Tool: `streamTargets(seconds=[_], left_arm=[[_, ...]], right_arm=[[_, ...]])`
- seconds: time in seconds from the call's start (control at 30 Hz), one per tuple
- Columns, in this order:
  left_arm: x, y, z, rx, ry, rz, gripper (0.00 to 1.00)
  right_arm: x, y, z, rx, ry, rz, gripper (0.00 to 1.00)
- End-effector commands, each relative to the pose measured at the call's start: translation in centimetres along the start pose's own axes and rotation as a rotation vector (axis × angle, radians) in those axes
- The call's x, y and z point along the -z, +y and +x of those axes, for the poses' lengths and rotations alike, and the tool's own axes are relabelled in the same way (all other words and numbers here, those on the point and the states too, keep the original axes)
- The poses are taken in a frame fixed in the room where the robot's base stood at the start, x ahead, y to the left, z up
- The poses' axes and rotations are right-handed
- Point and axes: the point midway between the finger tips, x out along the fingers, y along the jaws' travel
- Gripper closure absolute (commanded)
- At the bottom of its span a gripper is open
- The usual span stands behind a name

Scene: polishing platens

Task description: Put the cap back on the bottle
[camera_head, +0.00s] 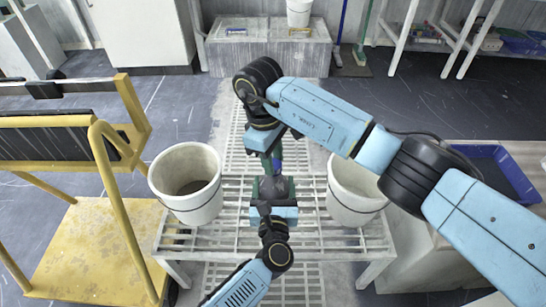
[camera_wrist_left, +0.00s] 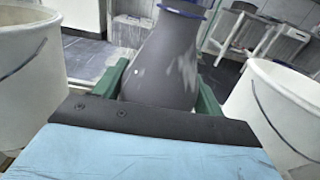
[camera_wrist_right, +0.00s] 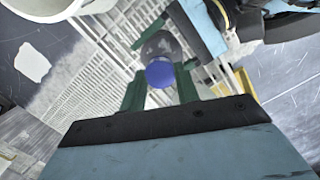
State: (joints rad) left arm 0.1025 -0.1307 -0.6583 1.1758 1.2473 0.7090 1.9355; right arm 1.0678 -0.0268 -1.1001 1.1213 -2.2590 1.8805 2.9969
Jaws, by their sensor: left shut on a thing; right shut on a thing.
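The grey bottle (camera_wrist_left: 165,65) stands upright between the green fingers of my left gripper (camera_head: 272,190), which is shut on it. In the head view the bottle (camera_head: 272,186) is small and partly hidden by the grippers. My right gripper (camera_head: 273,160) is above the bottle, pointing down, shut on the blue cap (camera_wrist_right: 160,74). In the right wrist view the cap lies in line with the bottle's top. Blue also shows at the bottle's neck in the left wrist view, cut by the frame edge. I cannot tell whether the cap is seated.
A white bucket (camera_head: 187,205) stands left of the bottle and another white bucket (camera_head: 352,208) stands right, both on a slatted bench (camera_head: 235,236). A yellow cart (camera_head: 85,250) is at the left. A blue bin (camera_head: 497,168) lies at the right.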

Motion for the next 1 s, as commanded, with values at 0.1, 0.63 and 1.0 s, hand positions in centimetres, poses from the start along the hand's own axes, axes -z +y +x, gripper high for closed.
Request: streamTargets(seconds=[0.1,0.63,1.0], left_arm=[[0.1,0.0,-0.1,0.001,0.003,0.001,0.94],[0.1,0.0,-0.1,0.001,0.003,0.001,0.94],[0.1,0.0,-0.1,0.001,0.003,0.001,0.94]], right_arm=[[0.0,0.0,-0.1,0.005,0.0,0.023,0.89],[0.0,0.0,0.0,0.002,0.0,0.019,0.47],[-0.4,0.0,-2.9,0.001,0.002,0.018,0.47]])
